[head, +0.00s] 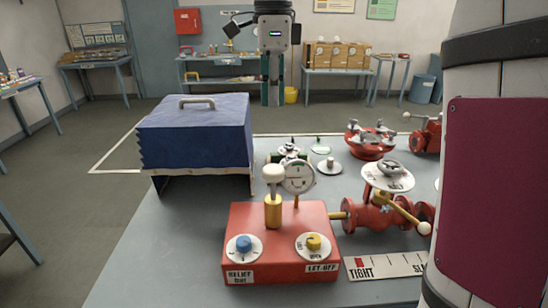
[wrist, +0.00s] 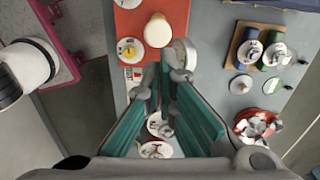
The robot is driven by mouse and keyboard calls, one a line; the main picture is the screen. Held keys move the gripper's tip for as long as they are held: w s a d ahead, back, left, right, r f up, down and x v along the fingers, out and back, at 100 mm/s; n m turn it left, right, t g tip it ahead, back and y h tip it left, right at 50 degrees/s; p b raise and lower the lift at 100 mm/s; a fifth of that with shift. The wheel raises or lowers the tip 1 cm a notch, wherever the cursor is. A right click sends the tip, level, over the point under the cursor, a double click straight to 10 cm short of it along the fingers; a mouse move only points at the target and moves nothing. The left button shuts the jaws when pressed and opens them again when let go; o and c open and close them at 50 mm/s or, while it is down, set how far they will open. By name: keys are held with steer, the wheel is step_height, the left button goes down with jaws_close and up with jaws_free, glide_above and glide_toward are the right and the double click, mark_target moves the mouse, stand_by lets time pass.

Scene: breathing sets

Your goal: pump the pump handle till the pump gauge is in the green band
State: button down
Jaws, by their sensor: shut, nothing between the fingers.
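The pump is a red box (head: 290,220) on the grey table. A brass post with a cream knob, the pump handle (head: 273,190), stands upright on it. Just behind and right of the handle is the round white pump gauge (head: 298,178); its needle and green band are too small to read. In the wrist view the cream handle knob (wrist: 159,30) and the gauge (wrist: 184,53) lie just beyond my fingertips. My gripper (wrist: 165,75) has teal finger pads that meet near the tips; it is shut and empty. It does not show in the head view.
The box top carries a blue RELIEF knob (head: 244,245) and a yellow LET-OFF knob (head: 313,242). Right of it is a red valve (head: 370,212) with a white dial and lever. A blue cover (head: 196,130) stands at back left. The front left table is clear.

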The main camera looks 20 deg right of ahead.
mark_target(273, 167)
steer(key=shift+m, duration=0.3)
step_height(273, 167, down, 13)
steer(key=p, duration=0.3)
steer(key=shift+s, duration=0.15)
steer(key=shift+f, duration=0.45)
steer(key=f, duration=0.3)
steer(key=shift+w+f+b, duration=0.2)
steer(key=shift+f+b, duration=0.1)
steer(key=shift+f, duration=0.05)
steer(key=shift+s+f, duration=0.1)
steer(key=shift+f, duration=0.4)
